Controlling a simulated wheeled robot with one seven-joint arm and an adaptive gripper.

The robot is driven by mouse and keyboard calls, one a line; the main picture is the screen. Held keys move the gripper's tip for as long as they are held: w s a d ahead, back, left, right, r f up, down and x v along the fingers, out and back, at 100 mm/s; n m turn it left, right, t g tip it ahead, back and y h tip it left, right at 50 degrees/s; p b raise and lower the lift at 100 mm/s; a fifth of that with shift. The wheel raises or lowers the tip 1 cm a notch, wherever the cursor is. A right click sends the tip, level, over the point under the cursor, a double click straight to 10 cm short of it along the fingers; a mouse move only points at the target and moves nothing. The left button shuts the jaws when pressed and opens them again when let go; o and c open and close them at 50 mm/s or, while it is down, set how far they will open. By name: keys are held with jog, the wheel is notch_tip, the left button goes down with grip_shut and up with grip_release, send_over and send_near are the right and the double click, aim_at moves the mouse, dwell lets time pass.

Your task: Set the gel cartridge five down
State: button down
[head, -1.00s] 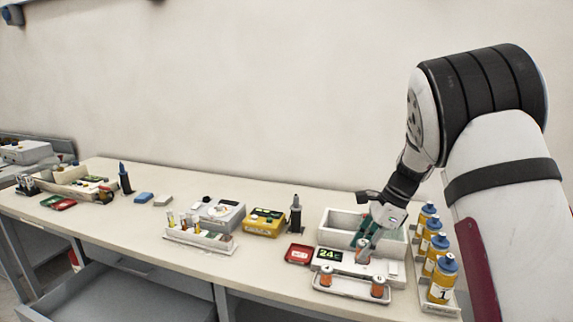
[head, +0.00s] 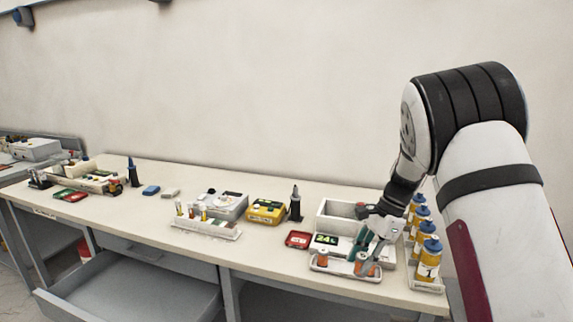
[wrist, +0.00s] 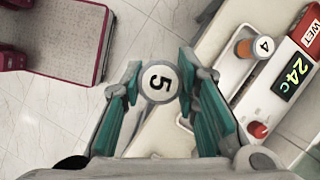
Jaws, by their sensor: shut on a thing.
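The gel cartridge five, with a white cap marked 5 (wrist: 159,83), is between my fingertips in the wrist view. My gripper (head: 368,257) has teal fingers shut on it, low over the right part of a small white tray (head: 335,269). I cannot tell whether the cartridge touches the tray. An orange cartridge (head: 322,256) stands at the tray's left end; the cartridge marked 4 (wrist: 245,48) shows right of my fingers in the wrist view. My fingers partly hide the tray's right end.
A device with a green 24C display (head: 326,239) stands directly behind the tray, with a white open bin (head: 338,214) behind it. Several yellow, blue-capped bottles (head: 429,262) stand close on the right. The bench edge is just in front.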

jog(key=s+f+n+g+h, duration=0.3)
jog(key=f+n, duration=0.5)
jog(key=n, duration=0.7)
jog(key=s+h, duration=0.1)
jog(key=s, duration=0.1)
jog(key=shift+s+d+f, duration=0.15)
jog(key=shift+s+f, duration=0.25)
